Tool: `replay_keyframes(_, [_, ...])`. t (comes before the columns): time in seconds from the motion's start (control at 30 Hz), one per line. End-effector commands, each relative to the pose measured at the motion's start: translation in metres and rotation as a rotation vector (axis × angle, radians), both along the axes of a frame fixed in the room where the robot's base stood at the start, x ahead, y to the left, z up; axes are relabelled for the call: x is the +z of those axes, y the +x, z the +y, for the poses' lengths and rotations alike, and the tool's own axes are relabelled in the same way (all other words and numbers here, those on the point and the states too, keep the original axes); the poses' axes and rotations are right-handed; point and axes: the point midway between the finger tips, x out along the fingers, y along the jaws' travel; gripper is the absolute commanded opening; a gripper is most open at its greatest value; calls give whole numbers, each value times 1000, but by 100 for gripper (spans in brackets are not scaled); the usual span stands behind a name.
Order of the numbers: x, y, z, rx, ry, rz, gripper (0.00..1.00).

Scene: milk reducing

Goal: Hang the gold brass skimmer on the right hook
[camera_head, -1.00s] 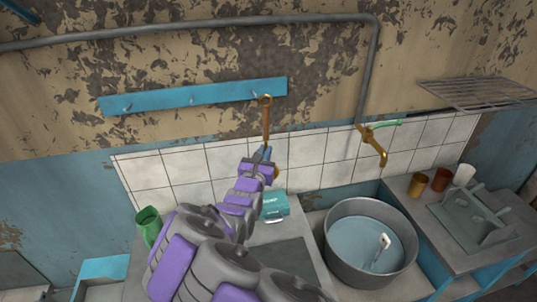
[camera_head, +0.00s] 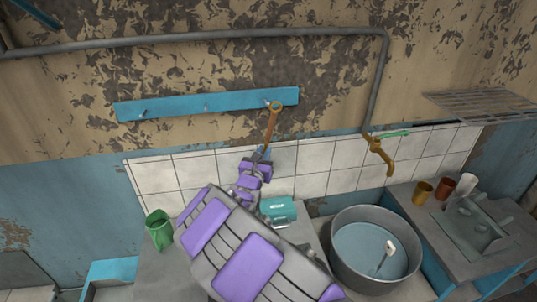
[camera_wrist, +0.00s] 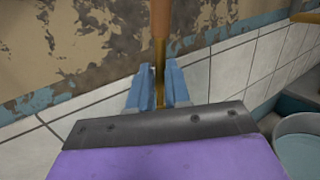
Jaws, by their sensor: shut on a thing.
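The gold brass skimmer (camera_head: 271,124) is upright with its ring end at the top, at the right end of the blue hook rail (camera_head: 180,105). The ring overlaps the right hook (camera_head: 267,102) in the head view; I cannot tell whether the hook passes through it. My gripper (camera_head: 262,153) is shut on the skimmer's lower part. In the wrist view the skimmer shaft (camera_wrist: 160,45) rises between the two blue fingers of my gripper (camera_wrist: 159,88). The skimmer's bowl end is hidden. The middle hook (camera_head: 206,108) and left hook (camera_head: 143,113) are bare.
A grey pipe (camera_head: 200,36) runs above the rail and down to a brass tap (camera_head: 381,155) at the right. A wire rack (camera_head: 480,104) is at right.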

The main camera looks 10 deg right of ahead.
Motion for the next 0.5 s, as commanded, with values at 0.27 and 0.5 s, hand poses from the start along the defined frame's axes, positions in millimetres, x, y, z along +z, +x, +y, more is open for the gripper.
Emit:
replay_keyframes(0.27, [-2,15,-7,3,-3,1,0])
replay_keyframes(0.5, [-7,23,-3,4,-6,0,0])
